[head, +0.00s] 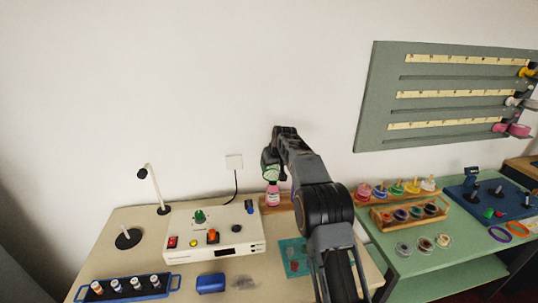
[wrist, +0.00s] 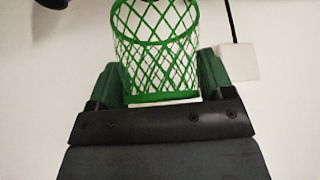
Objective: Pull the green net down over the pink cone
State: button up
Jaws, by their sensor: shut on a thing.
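The green net (wrist: 157,52) is an open lattice tube with a solid rim. In the wrist view it sits between the two fingers of my gripper (wrist: 160,82), which is shut on it. In the head view the net (head: 271,174) shows small and pale green below the gripper (head: 268,163). The pink cone (head: 273,197) stands upright just under the net, with a pale band on it. From here I cannot tell whether the net is around the cone's top or only above it. The cone is not visible in the wrist view.
A wooden rack (head: 280,207) stands by the cone. My arm hides part of the counter. A wall socket (wrist: 236,61) is behind.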

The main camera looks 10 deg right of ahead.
aim_at(273, 188)
jog(key=shift+w+f+b, duration=0.2)
jog(key=shift+f+b, duration=0.75)
jog(key=shift+b, duration=0.05)
jog(key=shift+w+f+b, duration=0.15)
jog(key=shift+f+b, duration=0.8)
jog(key=shift+b, duration=0.05)
jog(key=shift+f+b, duration=2.85)
jog(key=shift+f, duration=1.8)
jog(key=o, duration=0.9)
